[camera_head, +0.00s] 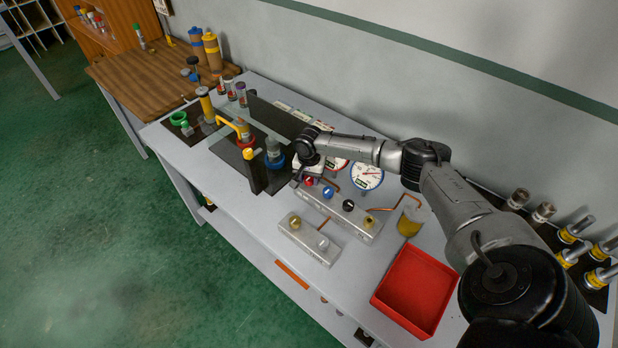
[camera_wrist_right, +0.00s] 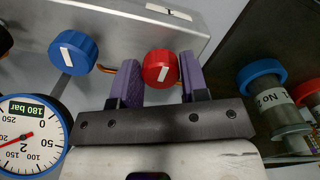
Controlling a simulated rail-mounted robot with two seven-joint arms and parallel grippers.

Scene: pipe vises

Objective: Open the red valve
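The red valve (camera_head: 309,181) is a small round knob on the metal manifold block (camera_head: 352,222), at the left end of its row of knobs. In the right wrist view the red valve (camera_wrist_right: 160,67) has a white bar mark on its face. My right gripper (camera_head: 301,172) is at the block, close by the red valve. In the right wrist view its two purple fingers (camera_wrist_right: 157,80) are apart, one on each side of the red knob. A gap shows on the left; whether the right finger touches the knob I cannot tell. My left gripper is not in view.
A blue knob (camera_wrist_right: 73,51) sits beside the red one. A pressure gauge (camera_wrist_right: 31,135) marked 180 bar is at lower left of the wrist view. Blue-ringed vise (camera_head: 274,155), dark upright panel (camera_head: 275,118) and red tray (camera_head: 415,289) share the table.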

